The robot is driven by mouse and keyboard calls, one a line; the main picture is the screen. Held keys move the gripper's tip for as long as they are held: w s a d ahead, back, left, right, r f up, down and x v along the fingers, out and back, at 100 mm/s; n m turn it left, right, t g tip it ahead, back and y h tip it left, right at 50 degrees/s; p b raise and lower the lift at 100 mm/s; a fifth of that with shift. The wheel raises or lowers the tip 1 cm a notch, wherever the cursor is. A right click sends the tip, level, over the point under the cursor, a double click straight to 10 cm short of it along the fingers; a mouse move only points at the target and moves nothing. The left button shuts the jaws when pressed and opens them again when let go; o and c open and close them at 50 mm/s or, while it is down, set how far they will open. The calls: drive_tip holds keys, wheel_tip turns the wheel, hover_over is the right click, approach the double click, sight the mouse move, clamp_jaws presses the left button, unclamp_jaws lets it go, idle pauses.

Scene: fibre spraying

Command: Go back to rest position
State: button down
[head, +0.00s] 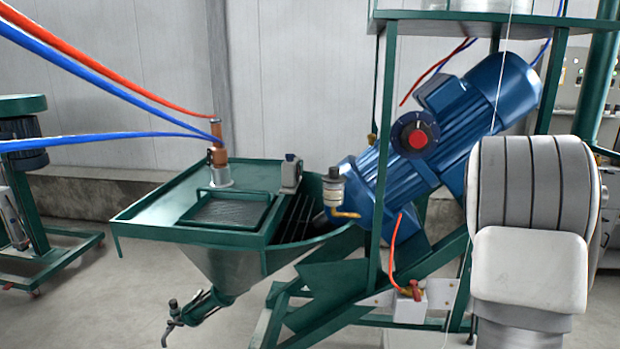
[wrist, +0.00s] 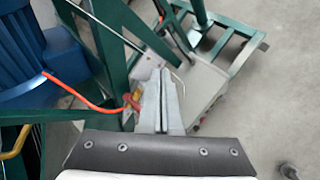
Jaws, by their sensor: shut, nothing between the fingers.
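My gripper (wrist: 162,82) shows in the wrist view with its two grey fingers side by side, closed and empty. Its tips overlap a white box on the green frame in the picture; I cannot tell whether they touch it. In the head view my white and grey arm stands at the right, in front of the machine, and the gripper itself is not visible there. The valve (wrist: 133,99) also shows just left of my fingers in the wrist view.
A blue motor (head: 465,115) with a red button (head: 418,139) slants across the green frame (head: 383,150). A green hopper (head: 165,233) stands left of it, with red and blue hoses above. Open concrete floor (head: 110,300) lies at the lower left.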

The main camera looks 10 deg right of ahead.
drive_tip(key=s+a+r+m+p, duration=0.1)
drive_tip(key=s+a+r+m, duration=0.3)
drive_tip(key=a+r+m, duration=0.3)
drive_tip(key=s+a+r+m+p, duration=0.1)
drive_tip(key=s+a+r+m, duration=0.25)
drive_tip(key=a+r, duration=0.5)
drive_tip(key=s+a+r+m+g+y+p, duration=0.1)
drive_tip(key=s+a+m+y+p, duration=0.2)
drive_tip(key=s+a, duration=1.5)
drive_tip(key=a+m+y, duration=0.3)
drive_tip(key=a+m, duration=0.1)
drive_tip(key=m, duration=0.2)
drive_tip(key=shift+r+g, duration=0.2)
drive_tip(key=shift+g, duration=0.1)
